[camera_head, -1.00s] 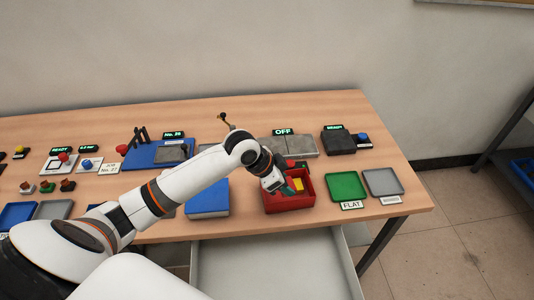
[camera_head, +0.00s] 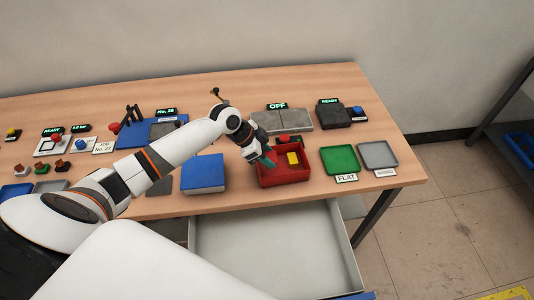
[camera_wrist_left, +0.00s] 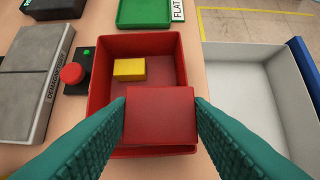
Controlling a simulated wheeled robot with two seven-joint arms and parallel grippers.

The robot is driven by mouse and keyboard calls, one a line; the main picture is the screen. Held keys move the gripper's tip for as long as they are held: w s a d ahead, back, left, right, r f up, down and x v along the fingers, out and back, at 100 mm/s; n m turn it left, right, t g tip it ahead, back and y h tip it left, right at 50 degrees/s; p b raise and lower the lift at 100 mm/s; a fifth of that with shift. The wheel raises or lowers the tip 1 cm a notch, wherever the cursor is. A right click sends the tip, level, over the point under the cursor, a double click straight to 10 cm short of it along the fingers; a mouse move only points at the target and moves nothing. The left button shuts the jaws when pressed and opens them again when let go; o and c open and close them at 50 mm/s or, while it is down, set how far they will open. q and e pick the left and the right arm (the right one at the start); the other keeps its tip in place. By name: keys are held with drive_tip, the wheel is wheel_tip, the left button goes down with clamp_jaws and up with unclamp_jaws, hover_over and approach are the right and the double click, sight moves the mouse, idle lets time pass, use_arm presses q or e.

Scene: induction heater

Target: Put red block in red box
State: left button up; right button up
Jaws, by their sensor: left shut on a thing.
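My left gripper (camera_head: 267,161) has teal fingers and is over the left part of the red box (camera_head: 287,179). In the left wrist view the gripper (camera_wrist_left: 160,118) is shut on a red block (camera_wrist_left: 160,115), one finger on each side. The block is in front of the near part of the open red box (camera_wrist_left: 140,43) and hides some of its floor. I cannot tell whether the block touches the box. A yellow block (camera_wrist_left: 129,69) lies inside the box, near its far left; it also shows in the head view (camera_head: 293,158). My right gripper is not seen.
A red button (camera_wrist_left: 72,74) stands left of the box. A blue box (camera_head: 204,174) is to its left; a green tray (camera_head: 345,158) and a grey tray (camera_head: 378,154) are to its right. An open grey drawer (camera_head: 265,245) juts out below the table front.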

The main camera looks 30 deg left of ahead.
use_arm(q)
wheel_tip(320, 180, down, 2)
drive_tip(key=shift+f+b, duration=0.1)
drive_tip(key=shift+b, duration=0.5)
drive_tip(key=shift+f+b, duration=0.95)
drive_tip(key=shift+f, duration=0.65)
drive_tip(key=o, duration=1.1)
drive_tip(key=shift+c, duration=0.2)
drive_tip(key=shift+r, duration=0.1)
drive_tip(key=b+v, duration=0.1)
drive_tip(key=v, duration=1)
drive_tip(key=shift+a+r, duration=0.25)
drive_tip(key=shift+r, duration=0.1)
drive_tip(key=shift+s, duration=0.2)
